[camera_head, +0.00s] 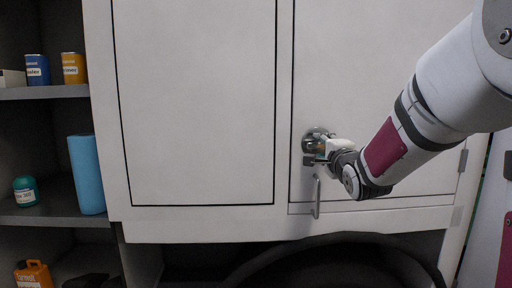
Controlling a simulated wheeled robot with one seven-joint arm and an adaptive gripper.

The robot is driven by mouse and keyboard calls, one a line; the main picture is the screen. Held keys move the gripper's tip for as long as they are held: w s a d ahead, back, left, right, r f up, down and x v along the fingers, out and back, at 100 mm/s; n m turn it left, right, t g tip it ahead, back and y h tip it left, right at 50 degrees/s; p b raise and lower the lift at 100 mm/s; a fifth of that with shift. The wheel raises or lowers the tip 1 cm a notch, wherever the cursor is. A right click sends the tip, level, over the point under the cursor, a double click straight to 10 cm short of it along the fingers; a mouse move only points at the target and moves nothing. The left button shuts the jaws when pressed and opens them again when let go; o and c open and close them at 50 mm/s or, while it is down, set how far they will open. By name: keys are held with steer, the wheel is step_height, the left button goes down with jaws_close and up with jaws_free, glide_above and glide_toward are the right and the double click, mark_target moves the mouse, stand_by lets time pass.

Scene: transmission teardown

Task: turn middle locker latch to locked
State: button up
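The white locker (195,100) has panels outlined by dark seams. A round metallic latch (314,133) sits near the left edge of the right-hand door (380,60). My gripper (313,150) is at the latch, reaching in from the right, and its fingers overlap the latch's lower part. The latch's lever is mostly hidden behind the fingers, so its angle cannot be read. I cannot tell whether the fingers are closed on it.
A vertical bar handle (316,198) is just below my gripper. Dark shelves (45,93) at left hold cans, a blue cylinder (87,174) and an orange jug (33,274). A dark curved object (340,240) lies below the locker. The left panel's front is clear.

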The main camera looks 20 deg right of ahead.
steer(key=shift+w+d, duration=0.2)
steer(key=shift+w, duration=0.4)
jaws_close()
